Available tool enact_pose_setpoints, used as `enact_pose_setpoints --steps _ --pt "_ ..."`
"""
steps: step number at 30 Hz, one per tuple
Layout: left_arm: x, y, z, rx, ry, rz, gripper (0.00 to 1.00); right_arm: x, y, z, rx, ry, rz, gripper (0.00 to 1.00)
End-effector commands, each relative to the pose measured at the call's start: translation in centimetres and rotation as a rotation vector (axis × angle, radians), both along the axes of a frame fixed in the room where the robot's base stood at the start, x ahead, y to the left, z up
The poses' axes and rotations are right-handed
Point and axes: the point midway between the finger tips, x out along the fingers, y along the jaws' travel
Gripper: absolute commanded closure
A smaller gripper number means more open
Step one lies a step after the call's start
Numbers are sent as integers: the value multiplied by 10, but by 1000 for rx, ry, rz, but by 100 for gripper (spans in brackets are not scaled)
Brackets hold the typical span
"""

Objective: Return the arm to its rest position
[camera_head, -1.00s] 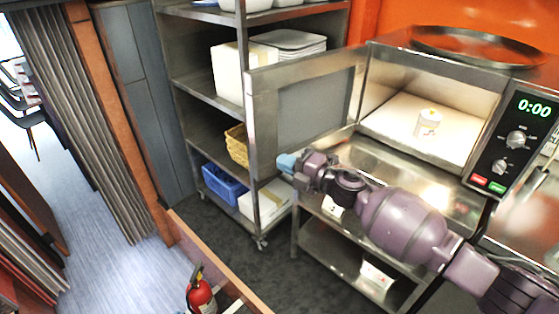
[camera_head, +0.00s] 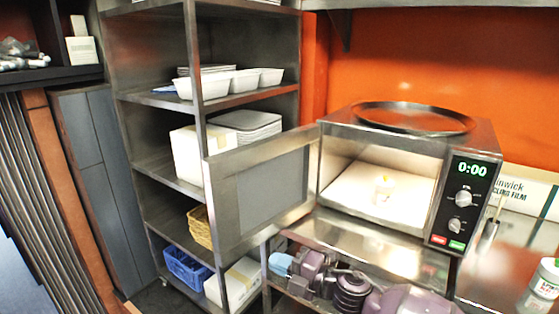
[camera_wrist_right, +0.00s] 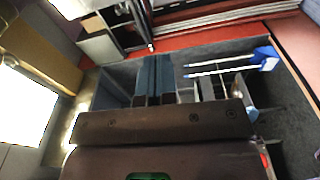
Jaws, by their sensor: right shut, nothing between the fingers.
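My right arm with its purple links comes in along the bottom of the head view. Its gripper (camera_head: 278,263), with pale blue fingers, is just below and right of the open microwave door (camera_head: 265,200), in front of the steel table. The fingers (camera_wrist_right: 152,78) also show in the wrist view, close together and empty. The microwave (camera_head: 470,150) stands open on the table with its display at 0:00. My left gripper is in neither view.
A steel shelf rack (camera_head: 160,170) stands left of the door, with white containers (camera_head: 203,86), a yellow basket (camera_head: 199,226) and a blue crate (camera_head: 186,268). A round tray (camera_head: 415,118) lies on the microwave. A bottle (camera_head: 541,290) stands at the right.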

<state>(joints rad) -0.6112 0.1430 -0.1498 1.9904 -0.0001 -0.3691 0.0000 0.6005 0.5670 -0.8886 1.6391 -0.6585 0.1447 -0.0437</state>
Motion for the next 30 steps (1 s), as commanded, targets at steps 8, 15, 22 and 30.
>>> enact_pose_setpoints --steps 8,15,22,30 --pt "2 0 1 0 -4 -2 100 19 -20 48 278 194 -211 100" --pt "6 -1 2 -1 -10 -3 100 12 -57 31 477 410 -371 100" --pt "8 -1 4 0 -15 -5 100 -15 -113 -18 685 667 -569 100" --pt "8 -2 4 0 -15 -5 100 -74 -185 -90 883 915 -808 100"
